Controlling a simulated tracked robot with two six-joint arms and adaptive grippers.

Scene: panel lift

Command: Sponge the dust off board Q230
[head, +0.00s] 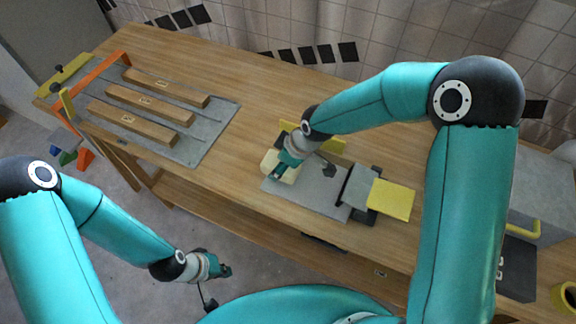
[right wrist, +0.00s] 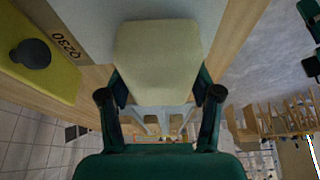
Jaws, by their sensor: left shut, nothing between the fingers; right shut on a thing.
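Board Q230 is a grey plate (head: 298,192) lying on the wooden bench. In the right wrist view, the label Q230 shows beside a yellow clamp piece (right wrist: 30,75) with a black knob, and the grey plate (right wrist: 90,22) shows behind the sponge. My right gripper (head: 282,167) is shut on a cream sponge (head: 270,166) over the plate's left end. The sponge (right wrist: 160,55) sits between the fingers of the right gripper (right wrist: 160,95). I cannot tell whether it touches the plate. No dust can be made out. My left gripper (head: 222,270) is shut and empty, off the bench's front edge.
At the bench's left, several wooden bars (head: 150,104) lie on a grey sheet (head: 205,140) beside an orange frame (head: 88,78). Right of the board are a grey block (head: 357,187) and a yellow pad (head: 391,199). The bench middle (head: 245,90) is clear.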

